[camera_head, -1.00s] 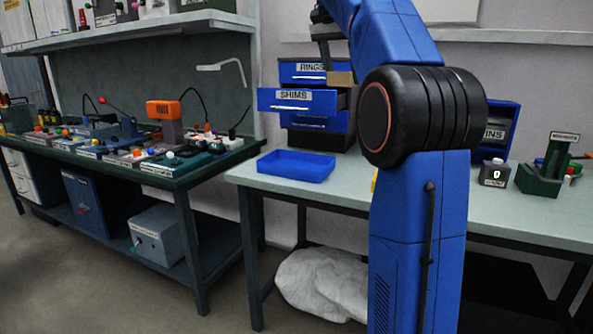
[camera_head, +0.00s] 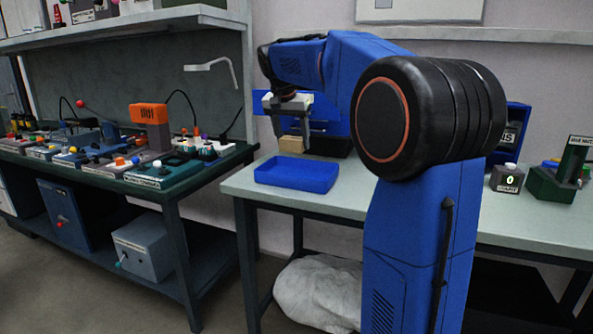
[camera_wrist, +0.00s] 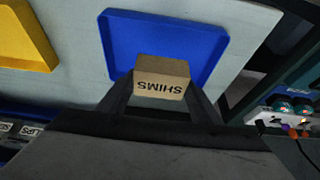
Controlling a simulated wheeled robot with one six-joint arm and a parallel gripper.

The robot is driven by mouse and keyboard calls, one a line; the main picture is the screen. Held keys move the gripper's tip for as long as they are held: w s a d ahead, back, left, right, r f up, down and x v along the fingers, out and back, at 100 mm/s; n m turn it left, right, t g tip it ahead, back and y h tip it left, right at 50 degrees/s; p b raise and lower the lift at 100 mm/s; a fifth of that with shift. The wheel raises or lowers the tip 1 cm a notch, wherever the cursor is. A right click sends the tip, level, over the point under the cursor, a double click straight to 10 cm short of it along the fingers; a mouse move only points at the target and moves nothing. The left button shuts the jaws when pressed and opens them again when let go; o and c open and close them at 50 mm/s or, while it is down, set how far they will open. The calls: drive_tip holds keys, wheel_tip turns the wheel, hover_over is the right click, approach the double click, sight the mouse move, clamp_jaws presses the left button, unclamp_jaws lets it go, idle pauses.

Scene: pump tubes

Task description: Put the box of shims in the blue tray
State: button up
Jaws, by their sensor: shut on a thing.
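The box of shims (camera_wrist: 161,78) is a small tan carton with SHIMS printed on it, upside down in the wrist view. My gripper (camera_wrist: 160,98) is shut on it, one finger on each side. In the head view the box (camera_head: 291,144) hangs below my gripper (camera_head: 291,128), above the back part of the blue tray's area. The blue tray (camera_head: 297,174) is shallow, empty and on the grey table. In the wrist view the tray (camera_wrist: 205,34) lies beyond and below the box, which covers part of its near edge.
A yellow tray (camera_wrist: 24,35) lies beside the blue one. The grey table (camera_head: 250,187) has free room around the tray. A green bench (camera_head: 150,189) with several devices stands at left.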

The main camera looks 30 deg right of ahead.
wheel_tip(320, 180, down, 10)
drive_tip(key=shift+r, duration=0.2)
drive_tip(key=w+d, duration=0.2)
drive_tip(key=d, duration=0.1)
drive_tip(key=shift+w+d, duration=0.25)
drive_tip(key=shift+w, duration=0.05)
drive_tip(key=shift+s+a+f, duration=0.1)
drive_tip(key=shift+a+f, duration=0.05)
drive_tip(key=shift+f, duration=0.45)
drive_tip(key=shift+f, duration=0.15)
drive_tip(key=o, duration=1.1)
